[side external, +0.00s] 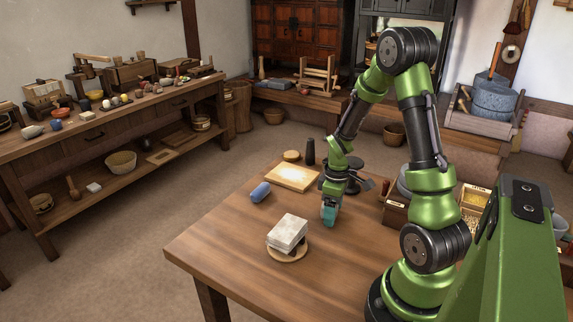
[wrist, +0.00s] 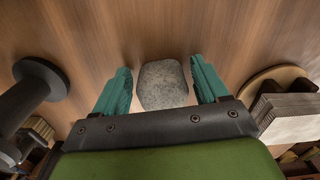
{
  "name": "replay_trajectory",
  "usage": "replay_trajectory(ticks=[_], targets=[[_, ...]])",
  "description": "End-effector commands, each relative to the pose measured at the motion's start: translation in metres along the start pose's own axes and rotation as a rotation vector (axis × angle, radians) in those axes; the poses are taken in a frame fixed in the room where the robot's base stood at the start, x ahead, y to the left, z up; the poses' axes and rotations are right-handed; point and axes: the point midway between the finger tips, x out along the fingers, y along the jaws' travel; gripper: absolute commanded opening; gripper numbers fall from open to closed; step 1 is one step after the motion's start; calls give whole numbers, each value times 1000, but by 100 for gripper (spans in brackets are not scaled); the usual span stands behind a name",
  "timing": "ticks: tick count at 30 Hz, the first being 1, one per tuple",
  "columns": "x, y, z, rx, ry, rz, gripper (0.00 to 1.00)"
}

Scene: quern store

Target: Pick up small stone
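A small grey speckled stone (wrist: 162,84) lies on the brown wooden table (side external: 225,245). In the wrist view it sits between the two teal fingers of my gripper (wrist: 161,88), with a narrow gap visible on each side. My gripper (side external: 329,214) points down close to the tabletop in the side view. It is open around the stone. The stone cannot be made out in the side view, where the fingers hide it.
A whitish block (side external: 288,232) on a round wooden board stands left of my gripper. A blue roll (side external: 260,192) and a wooden board with pale powder (side external: 292,177) lie farther back. A dark spool-shaped object (wrist: 32,92) is close by. The table's front left is clear.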

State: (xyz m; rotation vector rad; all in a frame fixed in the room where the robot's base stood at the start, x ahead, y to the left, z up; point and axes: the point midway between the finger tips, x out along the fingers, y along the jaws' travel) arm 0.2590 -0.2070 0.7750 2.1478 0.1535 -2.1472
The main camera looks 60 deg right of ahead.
Motion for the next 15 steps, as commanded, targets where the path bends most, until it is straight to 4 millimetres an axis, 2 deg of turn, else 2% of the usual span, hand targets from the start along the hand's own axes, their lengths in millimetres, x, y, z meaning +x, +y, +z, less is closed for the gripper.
replay_trajectory(ticks=[1, 9, 15], targets=[[0, 0, 0, 0, 0, 0, 65], [0, 0, 0, 0, 0, 0, 24], [-1, 0, 0, 0, 1, 1, 22]])
